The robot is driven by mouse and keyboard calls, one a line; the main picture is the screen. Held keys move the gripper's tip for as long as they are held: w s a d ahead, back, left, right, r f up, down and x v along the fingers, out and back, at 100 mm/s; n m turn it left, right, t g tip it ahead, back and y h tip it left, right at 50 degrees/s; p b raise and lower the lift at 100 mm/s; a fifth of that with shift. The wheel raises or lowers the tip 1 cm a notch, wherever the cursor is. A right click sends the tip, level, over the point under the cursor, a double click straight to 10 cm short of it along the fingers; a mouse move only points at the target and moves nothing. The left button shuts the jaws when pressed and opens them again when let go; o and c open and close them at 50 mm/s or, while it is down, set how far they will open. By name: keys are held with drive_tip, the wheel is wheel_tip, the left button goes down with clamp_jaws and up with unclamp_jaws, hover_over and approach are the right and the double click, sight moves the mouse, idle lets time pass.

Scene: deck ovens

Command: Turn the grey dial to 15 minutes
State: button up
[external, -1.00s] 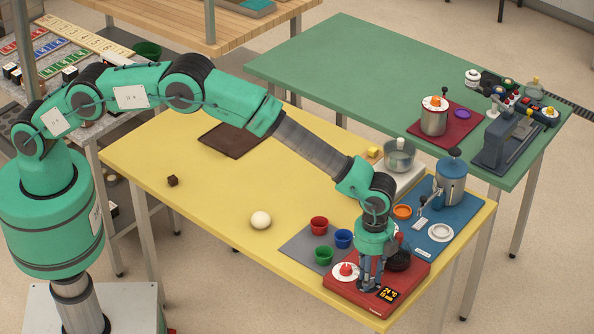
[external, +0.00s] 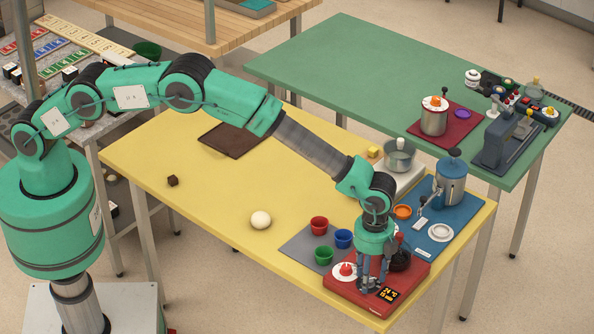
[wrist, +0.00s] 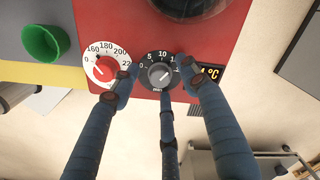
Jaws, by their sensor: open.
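The grey dial (wrist: 159,75) sits on a black round scale marked 0, 5, 10 and upward in the wrist view. The 15 mark is partly covered by a finger, and I cannot tell for certain where the dial points. My gripper (wrist: 158,78) is open, with its blue fingers spread around the dial: one on its left, one on its right and one below. I cannot tell whether any finger touches it. In the external view my gripper (external: 371,285) points down over the red oven panel (external: 338,292) and hides the grey dial.
A red dial (wrist: 106,68) on a white scale is close left of my fingers. A lit display (wrist: 210,74) is just to the right, partly covered. Green (external: 323,256), blue (external: 343,239) and red (external: 319,225) cups stand behind the panel. The yellow table's left side is mostly clear.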

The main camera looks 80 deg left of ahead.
wheel_tip(320, 180, up, 12)
idle(0.6)
idle(0.5)
drive_tip(key=s+a+r+n+t, duration=0.15)
drive_tip(key=s+a+r, duration=0.3)
drive_tip(key=r, duration=0.55)
drive_tip(key=s+a+r+n, duration=0.3)
drive_tip(key=a+r, duration=0.3)
drive_tip(key=r, duration=0.3)
drive_tip(key=s+a+r+n+t+b, duration=0.1)
drive_tip(key=s+a+r+n, duration=0.3)
drive_tip(key=s+a+r, duration=0.7)
drive_tip(key=s+a+r+n+t+b, duration=0.1)
drive_tip(key=s+a+r+n, duration=0.15)
drive_tip(key=s, duration=0.95)
drive_tip(key=s+a+r+n+t, duration=0.1)
drive_tip(key=s+a+r+n, duration=0.2)
drive_tip(key=s, duration=0.8)
drive_tip(key=s+a+f+n, duration=0.1)
drive_tip(key=s+a+f, duration=0.1)
drive_tip(key=s, duration=0.7)
drive_tip(key=s+a+f+n+t+b, duration=0.1)
drive_tip(key=s+a+f+n, duration=0.1)
drive_tip(key=s, duration=0.7)
wheel_tip(320, 180, down, 2)
drive_tip(key=shift+s+a+f, duration=0.1)
drive_tip(key=shift+s+a, duration=0.15)
drive_tip(key=shift+a, duration=0.6)
